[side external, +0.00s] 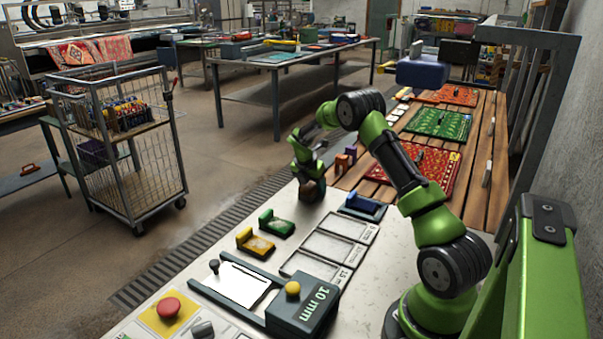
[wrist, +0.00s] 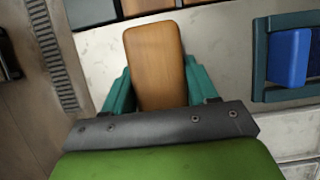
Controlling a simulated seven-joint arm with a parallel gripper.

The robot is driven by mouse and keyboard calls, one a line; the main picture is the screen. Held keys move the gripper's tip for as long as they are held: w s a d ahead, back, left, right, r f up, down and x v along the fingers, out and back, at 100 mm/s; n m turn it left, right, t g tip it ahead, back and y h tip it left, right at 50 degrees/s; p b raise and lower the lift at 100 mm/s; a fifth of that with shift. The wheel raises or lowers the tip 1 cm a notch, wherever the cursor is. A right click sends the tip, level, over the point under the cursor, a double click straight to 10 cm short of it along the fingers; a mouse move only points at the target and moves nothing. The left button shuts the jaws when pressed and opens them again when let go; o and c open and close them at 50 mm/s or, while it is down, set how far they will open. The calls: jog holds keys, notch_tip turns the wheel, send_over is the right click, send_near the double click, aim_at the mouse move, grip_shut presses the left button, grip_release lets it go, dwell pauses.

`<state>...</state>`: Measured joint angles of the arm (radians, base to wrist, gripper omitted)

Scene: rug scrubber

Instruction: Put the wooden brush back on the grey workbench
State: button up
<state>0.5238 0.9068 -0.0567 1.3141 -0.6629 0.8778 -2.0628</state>
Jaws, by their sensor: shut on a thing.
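The wooden brush shows in the wrist view (wrist: 154,55) as a plain brown block with rounded corners. My gripper (wrist: 160,88) is shut on it, with one teal finger along each side. In the side view, my gripper (side external: 311,182) points down at the far left part of the grey workbench (side external: 300,220), with the brush (side external: 312,191) as a small brown shape under it. The brush is at or just above the bench top; I cannot tell if it touches. Its underside is hidden.
A blue block in a dark holder (side external: 362,206) stands to the right of the brush. Yellow (side external: 255,241) and green (side external: 276,222) holders and empty marked trays (side external: 325,248) lie nearer. Slatted boards with small rugs (side external: 438,123) lie behind. The floor is left of the bench.

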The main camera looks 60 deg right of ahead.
jog(key=shift+f, duration=0.15)
jog(key=o, duration=0.9)
jog(key=shift+o, duration=0.2)
